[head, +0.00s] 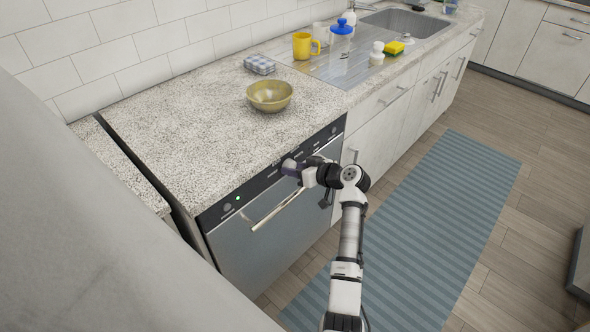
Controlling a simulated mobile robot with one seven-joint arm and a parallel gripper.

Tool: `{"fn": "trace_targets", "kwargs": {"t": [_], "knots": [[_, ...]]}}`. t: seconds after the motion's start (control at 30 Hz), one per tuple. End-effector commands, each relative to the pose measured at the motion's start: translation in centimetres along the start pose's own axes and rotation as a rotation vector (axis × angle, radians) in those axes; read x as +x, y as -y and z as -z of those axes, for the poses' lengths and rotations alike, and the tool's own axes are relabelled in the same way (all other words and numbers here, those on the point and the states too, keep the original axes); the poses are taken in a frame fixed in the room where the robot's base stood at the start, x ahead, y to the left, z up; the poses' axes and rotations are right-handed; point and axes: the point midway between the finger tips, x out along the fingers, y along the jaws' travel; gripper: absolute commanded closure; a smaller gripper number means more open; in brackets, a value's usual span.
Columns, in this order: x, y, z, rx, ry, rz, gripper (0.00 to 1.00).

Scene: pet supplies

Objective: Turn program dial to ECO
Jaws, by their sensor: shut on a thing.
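The dishwasher (255,252) stands under the speckled counter, with a black control panel (258,185) along its top front edge. My gripper (290,166) is at the middle of this panel, shut on what appears to be the program dial. The dial itself is mostly hidden by the gripper, and its pointer and the ECO mark are too small to read. My wrist and arm come in from the lower right in front of the appliance.
A long bar handle (262,217) juts from the door below the panel, close under my gripper. A brass bowl (270,96) stands on the counter. A blue striped mat (440,220) lies on the floor.

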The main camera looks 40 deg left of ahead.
Motion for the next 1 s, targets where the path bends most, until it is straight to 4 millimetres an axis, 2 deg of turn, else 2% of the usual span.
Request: {"fn": "trace_targets", "kwargs": {"t": [1.0], "knots": [[0.05,-0.28,-0.14,0.771,-0.001,0.32,0.85]]}}
